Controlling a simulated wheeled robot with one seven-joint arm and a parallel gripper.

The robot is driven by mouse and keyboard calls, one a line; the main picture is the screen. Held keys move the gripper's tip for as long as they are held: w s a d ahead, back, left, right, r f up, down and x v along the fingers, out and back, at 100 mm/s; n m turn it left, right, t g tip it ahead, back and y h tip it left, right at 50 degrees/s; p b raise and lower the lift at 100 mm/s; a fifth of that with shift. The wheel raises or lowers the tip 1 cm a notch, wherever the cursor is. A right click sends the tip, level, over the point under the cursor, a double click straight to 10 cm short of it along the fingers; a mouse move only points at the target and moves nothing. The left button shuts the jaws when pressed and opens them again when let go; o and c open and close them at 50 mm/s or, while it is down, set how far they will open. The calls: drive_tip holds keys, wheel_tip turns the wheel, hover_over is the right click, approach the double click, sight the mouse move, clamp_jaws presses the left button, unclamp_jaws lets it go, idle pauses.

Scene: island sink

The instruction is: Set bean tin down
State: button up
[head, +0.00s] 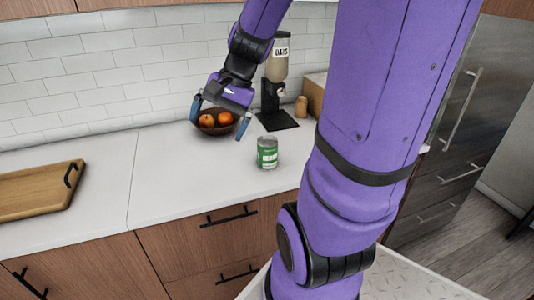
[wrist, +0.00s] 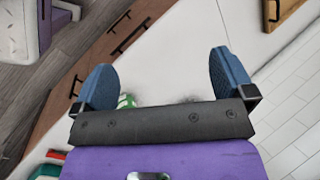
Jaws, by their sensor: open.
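The bean tin (head: 267,152), with a green label and silver top, stands upright on the white counter in the head view. My gripper (head: 219,130) is open and empty, above the counter to the left of the tin and apart from it. In the wrist view, my gripper's two blue fingers (wrist: 166,85) are spread wide. A small part of the green and white tin (wrist: 126,101) shows beside the left finger; the rest is hidden behind the gripper body.
A brown bowl (head: 203,128) with fruit sits behind my gripper. A cereal dispenser (head: 274,95) stands behind the tin. A wooden tray (head: 35,193) with a black handle lies at the left. The counter between tray and tin is clear.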

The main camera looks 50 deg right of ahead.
drive_tip(key=w+d+f+m+t+y, duration=0.25)
drive_tip(key=d+f+m, duration=0.2)
drive_tip(key=d, duration=0.25)
drive_tip(key=m+t+h, duration=0.4)
drive_tip(key=m+t, duration=0.5)
drive_tip(key=m, duration=0.9)
approach(269, 141)
drive_tip(key=shift+g, duration=0.25)
drive_tip(key=x, duration=1)
drive_tip(key=shift+w, duration=0.4)
drive_tip(key=c, duration=1.3)
